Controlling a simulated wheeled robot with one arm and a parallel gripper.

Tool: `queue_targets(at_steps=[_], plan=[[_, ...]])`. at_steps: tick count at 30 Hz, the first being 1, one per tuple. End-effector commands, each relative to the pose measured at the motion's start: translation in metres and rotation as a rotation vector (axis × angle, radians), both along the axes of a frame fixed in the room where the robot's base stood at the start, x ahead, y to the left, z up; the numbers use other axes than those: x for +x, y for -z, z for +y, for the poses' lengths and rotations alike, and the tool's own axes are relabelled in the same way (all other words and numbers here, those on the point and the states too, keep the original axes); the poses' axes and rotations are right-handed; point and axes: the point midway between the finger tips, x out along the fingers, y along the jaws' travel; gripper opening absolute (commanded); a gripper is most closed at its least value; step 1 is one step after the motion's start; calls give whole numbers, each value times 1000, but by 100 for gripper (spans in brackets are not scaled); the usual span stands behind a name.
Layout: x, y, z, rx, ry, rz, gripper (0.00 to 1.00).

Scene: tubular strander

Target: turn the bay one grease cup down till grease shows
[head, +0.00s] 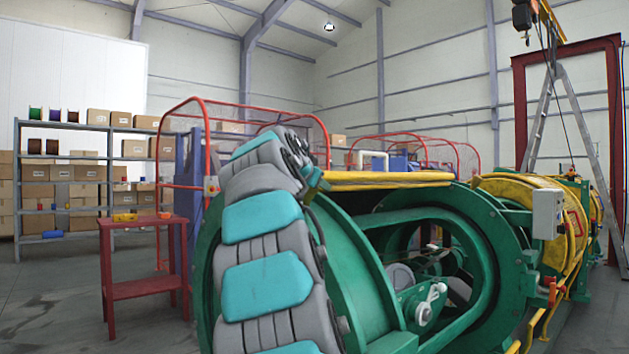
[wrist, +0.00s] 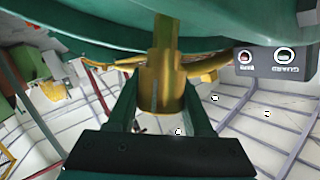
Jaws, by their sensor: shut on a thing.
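The grease cup (wrist: 160,88) is a brass-coloured cylinder with a narrower stem, in the middle of the wrist view. Its stem runs up to the green machine part (wrist: 90,22) at the top of that picture. My gripper (wrist: 161,108) has its two dark green fingers on either side of the cup's wide body and is shut on it. I cannot make out any grease on the cup. In the head view my grey and teal arm reaches up over the green strander (head: 345,265); the cup cannot be clearly told there.
In the wrist view a grey box (wrist: 280,62) with buttons and an upside-down GUARD label sits close at the right. In the head view a red table (head: 143,222) stands left, with shelves (head: 62,124) behind. A yellow bar (head: 385,180) lies along the strander's top.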

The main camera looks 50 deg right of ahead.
Motion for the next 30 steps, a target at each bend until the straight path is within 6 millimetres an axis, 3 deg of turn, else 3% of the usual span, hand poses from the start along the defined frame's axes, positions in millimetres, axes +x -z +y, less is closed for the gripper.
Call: queue_targets(at_steps=[30], plan=[[-4, 1, -2, 66, 152, -9, 0]])
